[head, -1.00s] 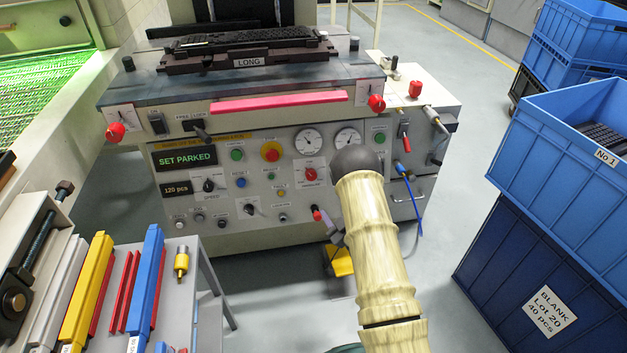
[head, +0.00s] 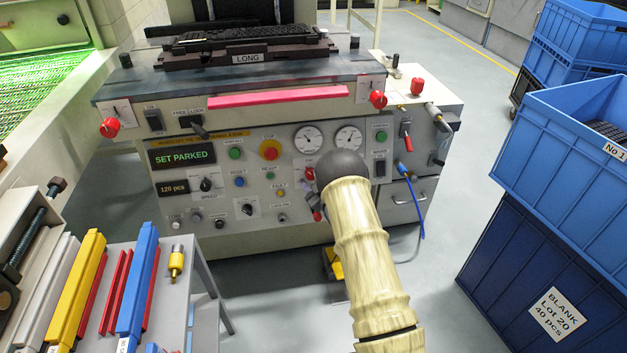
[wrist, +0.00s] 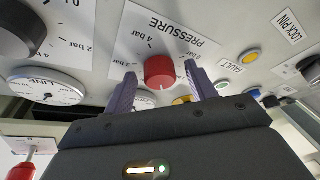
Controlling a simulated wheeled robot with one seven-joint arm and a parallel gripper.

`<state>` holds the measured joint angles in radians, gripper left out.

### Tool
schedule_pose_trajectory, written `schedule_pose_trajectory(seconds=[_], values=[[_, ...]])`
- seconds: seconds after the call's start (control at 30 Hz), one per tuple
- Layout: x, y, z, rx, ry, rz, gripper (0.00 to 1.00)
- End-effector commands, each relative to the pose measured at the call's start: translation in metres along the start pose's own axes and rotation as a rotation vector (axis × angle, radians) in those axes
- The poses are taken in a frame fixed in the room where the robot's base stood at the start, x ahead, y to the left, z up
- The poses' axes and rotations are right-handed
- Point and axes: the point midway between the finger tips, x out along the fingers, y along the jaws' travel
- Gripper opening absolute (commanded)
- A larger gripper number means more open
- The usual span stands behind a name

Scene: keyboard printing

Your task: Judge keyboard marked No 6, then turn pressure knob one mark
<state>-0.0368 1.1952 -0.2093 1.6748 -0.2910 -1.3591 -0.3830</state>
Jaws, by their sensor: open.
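The red pressure knob (wrist: 159,72) sits on its white label plate in the wrist view, with bar marks around it. In the head view the knob (head: 309,174) is partly hidden by my arm. My gripper (wrist: 160,88) is open, with one purple finger on each side of the knob. I cannot tell whether either finger touches it. A black keyboard (head: 240,40) lies on the dark fixture marked LONG (head: 205,61) on top of the machine. I see no No 6 mark on it.
The machine's panel shows SET PARKED (head: 183,157), with buttons, switches and two gauges (head: 308,139). Blue crates (head: 560,130) stand at the right, one marked No 1. A table with coloured bars (head: 137,290) stands at the lower left. Grey floor lies between.

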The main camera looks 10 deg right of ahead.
Motion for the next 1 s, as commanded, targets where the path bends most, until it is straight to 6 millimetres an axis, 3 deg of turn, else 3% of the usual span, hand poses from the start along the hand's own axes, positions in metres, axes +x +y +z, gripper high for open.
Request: schedule_pose_trajectory(seconds=[0.23, 0.47, 1.0], values=[[0.0003, 0.0, -0.0001, 0.0, 0.0, 0.0, 0.54], [0.0001, 0.0, 0.0001, 0.0, -0.001, 0.0, 0.11], [-0.0004, -0.0015, 0.0011, 0.118, -0.003, 0.048, 0.12]])
